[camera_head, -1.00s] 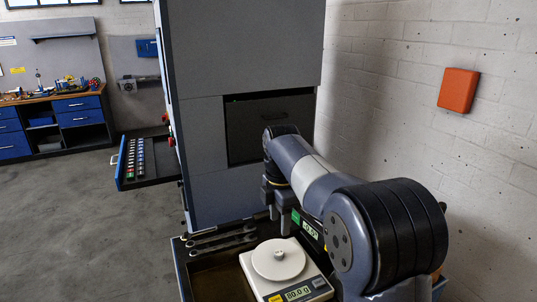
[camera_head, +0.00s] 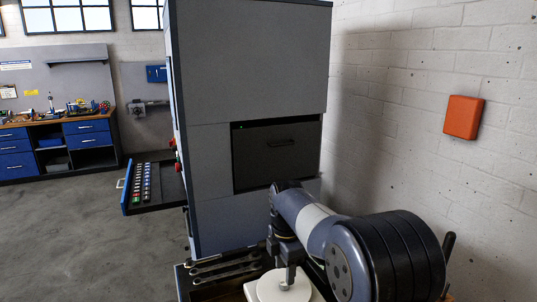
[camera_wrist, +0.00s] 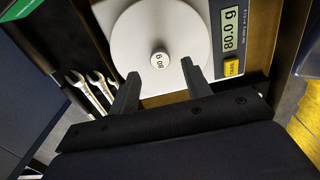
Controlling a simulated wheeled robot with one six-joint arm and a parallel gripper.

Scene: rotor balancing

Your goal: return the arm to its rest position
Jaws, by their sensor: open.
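My gripper (camera_head: 289,284) is low over the white round pan (camera_head: 268,291) of the scale. In the wrist view my gripper (camera_wrist: 160,68) is open, with its two fingers apart and nothing held between them. A small round weight (camera_wrist: 159,59) marked 80 stands on the pan, in the gap at the fingertips. I cannot tell the height between the fingertips and the weight. The scale's display (camera_wrist: 231,29) reads 80.0 g. In the head view my fingers hide the weight, and the display is out of frame.
Wrenches (camera_head: 225,268) lie left of the scale. A brick wall (camera_head: 400,130) with an orange box (camera_head: 463,117) is at the right.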

